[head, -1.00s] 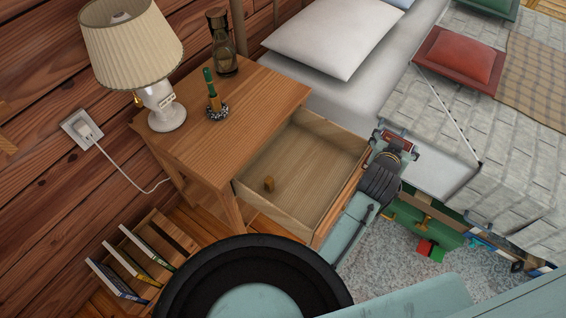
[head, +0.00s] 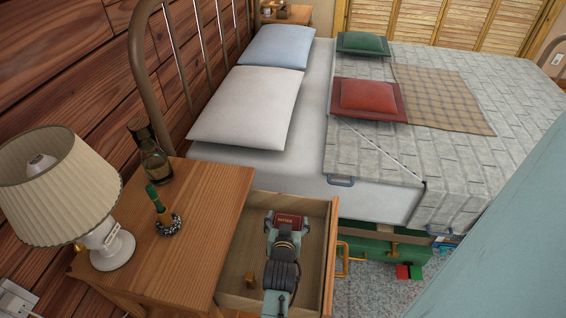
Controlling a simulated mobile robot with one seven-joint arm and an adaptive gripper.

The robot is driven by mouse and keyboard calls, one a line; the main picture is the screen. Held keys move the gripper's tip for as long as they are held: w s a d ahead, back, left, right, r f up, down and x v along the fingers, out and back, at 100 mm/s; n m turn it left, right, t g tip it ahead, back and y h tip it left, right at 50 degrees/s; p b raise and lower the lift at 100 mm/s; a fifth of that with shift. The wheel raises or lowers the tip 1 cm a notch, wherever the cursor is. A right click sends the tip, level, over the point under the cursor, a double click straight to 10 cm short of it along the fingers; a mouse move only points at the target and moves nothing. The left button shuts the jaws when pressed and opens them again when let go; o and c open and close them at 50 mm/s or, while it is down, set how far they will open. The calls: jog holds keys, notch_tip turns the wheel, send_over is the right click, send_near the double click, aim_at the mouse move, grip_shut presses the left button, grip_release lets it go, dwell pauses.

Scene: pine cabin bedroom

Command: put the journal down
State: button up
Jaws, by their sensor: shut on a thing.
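A small dark red journal (head: 288,219) is held at the end of my gripper (head: 285,230). My gripper is shut on it, seen from above and behind, over the open nightstand drawer (head: 235,258). The fingertips are largely hidden by the gripper body. I cannot tell whether the journal touches the drawer floor. A small wooden block-like thing (head: 249,281) lies in the drawer left of my arm.
The wooden nightstand top (head: 205,205) holds a lamp (head: 62,190), a dark bottle (head: 150,155) and a small holder with a green item (head: 164,212). The bed (head: 300,165) with pillows stands behind the drawer. A green box (head: 380,252) is under the bed.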

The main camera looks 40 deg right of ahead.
jog(key=shift+f, duration=2.6)
jog(key=o, duration=1.5)
jog(key=shift+f, duration=0.15)
